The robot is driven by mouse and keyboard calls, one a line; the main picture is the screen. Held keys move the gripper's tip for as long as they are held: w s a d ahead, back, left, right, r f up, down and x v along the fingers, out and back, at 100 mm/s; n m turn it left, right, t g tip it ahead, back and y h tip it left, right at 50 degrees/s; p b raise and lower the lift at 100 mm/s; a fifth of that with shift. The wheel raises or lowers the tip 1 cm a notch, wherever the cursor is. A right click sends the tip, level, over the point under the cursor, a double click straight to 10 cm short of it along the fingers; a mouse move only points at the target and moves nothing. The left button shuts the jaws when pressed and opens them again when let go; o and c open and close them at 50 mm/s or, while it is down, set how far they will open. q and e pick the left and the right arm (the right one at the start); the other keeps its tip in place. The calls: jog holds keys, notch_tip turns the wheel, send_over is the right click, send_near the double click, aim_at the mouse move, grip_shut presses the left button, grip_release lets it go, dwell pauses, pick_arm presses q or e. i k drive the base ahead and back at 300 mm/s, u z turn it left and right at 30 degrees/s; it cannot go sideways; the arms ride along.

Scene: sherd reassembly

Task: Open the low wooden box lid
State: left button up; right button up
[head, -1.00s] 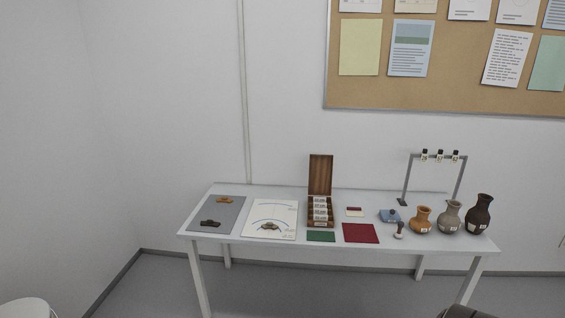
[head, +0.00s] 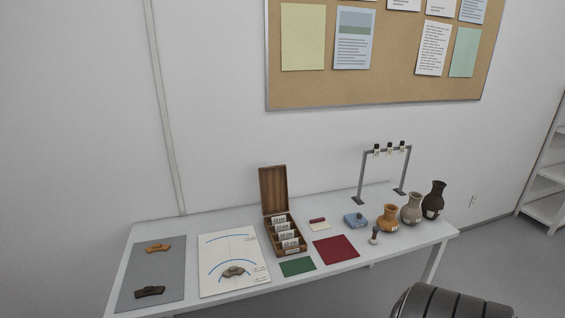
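The low wooden box (head: 268,231) stands on the white table, left of the table's middle. Its lid (head: 273,189) stands upright at the back, so the box is open. Inside are several compartments with white labelled cards (head: 286,234). Neither of my grippers shows in the head view, and nothing touches the box or its lid.
On the white table (head: 219,294), a grey mat (head: 152,275) with sherds and a drawing sheet (head: 228,252) lie left. Green (head: 297,267) and red (head: 335,249) mats lie in front. Vases (head: 411,209) and a metal stand (head: 357,177) are right.

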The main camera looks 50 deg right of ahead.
aim_at(273, 179)
jog(key=z, duration=0.75)
jog(key=i, duration=1.2)
jog(key=z, duration=1.3)
